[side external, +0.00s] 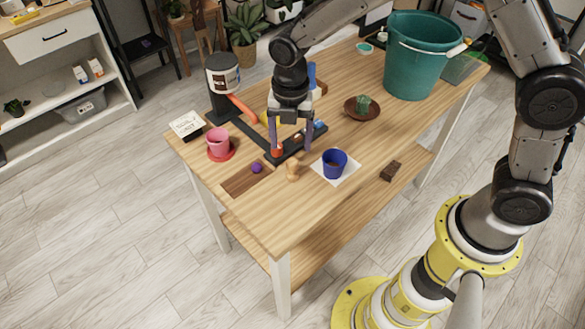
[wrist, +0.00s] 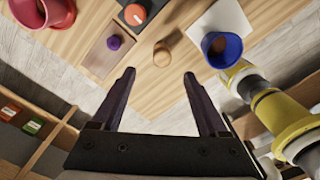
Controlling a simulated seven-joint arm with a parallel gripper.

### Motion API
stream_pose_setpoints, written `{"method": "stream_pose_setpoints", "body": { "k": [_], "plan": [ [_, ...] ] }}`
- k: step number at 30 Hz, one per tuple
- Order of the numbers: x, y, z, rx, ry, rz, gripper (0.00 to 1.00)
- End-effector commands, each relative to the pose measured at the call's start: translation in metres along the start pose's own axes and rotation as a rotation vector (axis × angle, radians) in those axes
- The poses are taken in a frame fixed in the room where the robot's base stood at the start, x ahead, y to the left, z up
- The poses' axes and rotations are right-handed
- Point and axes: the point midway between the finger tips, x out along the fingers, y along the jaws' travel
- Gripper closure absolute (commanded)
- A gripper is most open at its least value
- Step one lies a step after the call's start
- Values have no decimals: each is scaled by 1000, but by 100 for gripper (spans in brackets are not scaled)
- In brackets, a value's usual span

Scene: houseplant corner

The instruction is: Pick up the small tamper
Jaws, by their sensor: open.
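The small tamper (side external: 293,170) appears to be the short light-wood piece standing on the table, left of the blue pot (side external: 335,163). In the wrist view the tamper (wrist: 162,54) shows its round top just beyond the fingertips, roughly centred between them. My gripper (side external: 292,152) points down above the table near the tamper, with its purple fingers apart. In the wrist view the gripper (wrist: 159,75) is open with nothing between its fingers. I cannot tell the exact height of the fingertips over the tamper.
A black rack (side external: 290,152) with coloured items lies close behind my gripper. A wooden tray (side external: 238,183) with a purple ball (side external: 257,168) is to the left, near a pink pot (side external: 218,142). A dark brown block (side external: 391,171) lies right. The table's front corner is clear.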

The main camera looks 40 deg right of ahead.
Motion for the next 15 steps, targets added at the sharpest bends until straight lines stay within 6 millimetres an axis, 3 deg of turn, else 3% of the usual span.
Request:
{"method": "stream_pose_setpoints", "body": {
  "k": [6, 15],
  "plan": [
    [40, -1, 0, 2, 2, -4, 23],
    [62, -2, 1, 2, 1, -3, 23]
  ]
}}
